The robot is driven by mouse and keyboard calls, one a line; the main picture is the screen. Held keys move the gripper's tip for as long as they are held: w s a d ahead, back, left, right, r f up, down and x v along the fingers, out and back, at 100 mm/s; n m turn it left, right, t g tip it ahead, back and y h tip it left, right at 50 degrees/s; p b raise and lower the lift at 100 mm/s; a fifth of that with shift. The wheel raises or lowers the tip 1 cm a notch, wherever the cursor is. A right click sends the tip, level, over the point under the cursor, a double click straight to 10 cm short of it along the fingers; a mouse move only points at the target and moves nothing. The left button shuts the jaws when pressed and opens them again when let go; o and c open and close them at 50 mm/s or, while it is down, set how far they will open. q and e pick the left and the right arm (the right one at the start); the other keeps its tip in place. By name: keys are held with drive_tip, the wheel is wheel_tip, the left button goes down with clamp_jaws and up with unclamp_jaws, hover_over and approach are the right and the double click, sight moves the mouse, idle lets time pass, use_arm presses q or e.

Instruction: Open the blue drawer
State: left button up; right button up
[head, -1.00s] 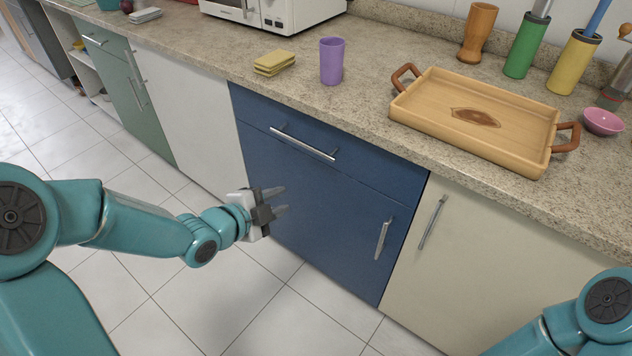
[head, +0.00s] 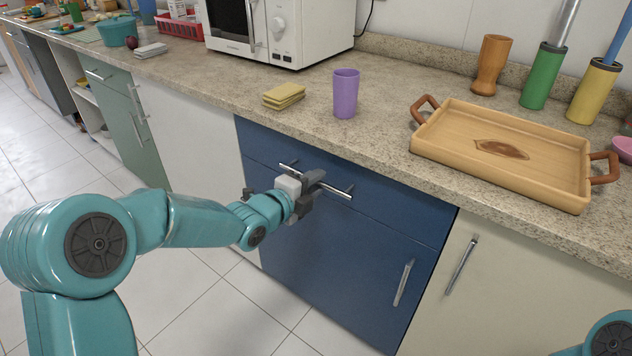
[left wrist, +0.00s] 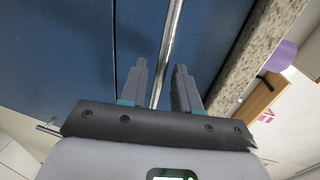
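The blue drawer (head: 385,194) is the upper front of the blue cabinet under the counter, and it looks shut. Its silver bar handle (head: 338,191) runs along the front; in the left wrist view the handle (left wrist: 174,45) passes between the two fingers. My left gripper (head: 312,185) is at the handle, hiding part of it. In the left wrist view the left gripper (left wrist: 164,88) is open, with a finger on each side of the bar and a gap showing. Only a bit of my right arm shows at the lower right; its gripper is out of view.
The blue cabinet door (head: 330,260) below has an upright handle (head: 403,283). On the counter stand a purple cup (head: 346,94), yellow sponges (head: 284,96), a wooden tray (head: 470,160) and a microwave (head: 320,30). The floor in front of the cabinets is clear.

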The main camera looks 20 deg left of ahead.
use_arm(q)
drive_tip(key=shift+x, duration=0.75)
use_arm(e)
drive_tip(key=shift+s+d, duration=0.1)
use_arm(q)
clamp_jaws()
drive_tip(key=shift+s+a, duration=0.1)
use_arm(e)
drive_tip(key=shift+s+f, duration=0.1)
drive_tip(key=shift+f, duration=0.05)
